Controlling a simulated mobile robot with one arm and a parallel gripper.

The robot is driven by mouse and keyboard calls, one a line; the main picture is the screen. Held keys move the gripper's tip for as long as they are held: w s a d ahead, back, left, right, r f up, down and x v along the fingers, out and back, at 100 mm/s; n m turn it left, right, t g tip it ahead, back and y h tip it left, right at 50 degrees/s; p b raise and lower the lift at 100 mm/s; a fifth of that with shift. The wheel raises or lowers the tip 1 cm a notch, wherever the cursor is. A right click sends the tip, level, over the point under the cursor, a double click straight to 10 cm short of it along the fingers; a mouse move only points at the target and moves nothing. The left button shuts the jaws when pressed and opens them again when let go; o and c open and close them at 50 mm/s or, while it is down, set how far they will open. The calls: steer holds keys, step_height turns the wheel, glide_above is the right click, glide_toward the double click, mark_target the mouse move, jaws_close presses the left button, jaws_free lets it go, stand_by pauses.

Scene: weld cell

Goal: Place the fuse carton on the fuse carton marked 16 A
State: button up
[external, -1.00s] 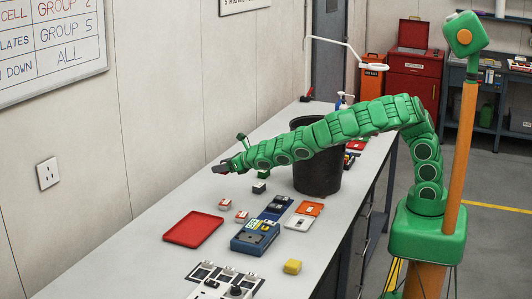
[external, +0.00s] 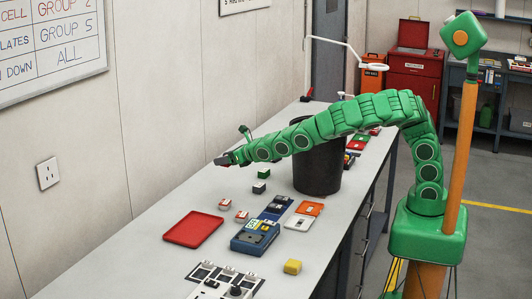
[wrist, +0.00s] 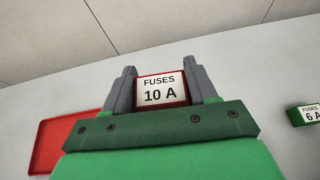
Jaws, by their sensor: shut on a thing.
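My gripper (external: 223,160) is shut on a red-edged fuse carton (wrist: 161,90), whose white label reads FUSES 10 A in the wrist view. The carton sits between the two grey fingers, held above the bench. A green fuse carton (wrist: 307,115), its label reading FUSES 6 A, shows at the right edge of that view. In the external view, small cartons stand on the bench: a green one (external: 264,174), a dark one (external: 259,188) and two reddish ones (external: 225,204) (external: 241,216). Their labels are too small to read there, so I cannot tell which is marked 16 A.
A tall dark bin (external: 318,173) stands beneath my arm.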

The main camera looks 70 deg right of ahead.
steer(key=shift+r, duration=0.35)
steer(key=shift+w+r, duration=0.1)
steer(key=shift+r, duration=0.05)
steer(key=shift+d+r+m+h, duration=0.6)
steer(key=shift+d+h, duration=0.05)
steer(key=shift+h, duration=0.05)
stand_by(0.5)
steer(key=shift+w+d+r, duration=0.1)
steer(key=shift+d+m+h, duration=0.6)
steer(key=shift+d, duration=0.4)
steer(key=m+g+h, duration=0.4)
steer(key=m+h, duration=0.2)
glide_above(258, 184)
step_height(258, 184, down, 5)
steer(key=shift+f, duration=4.85)
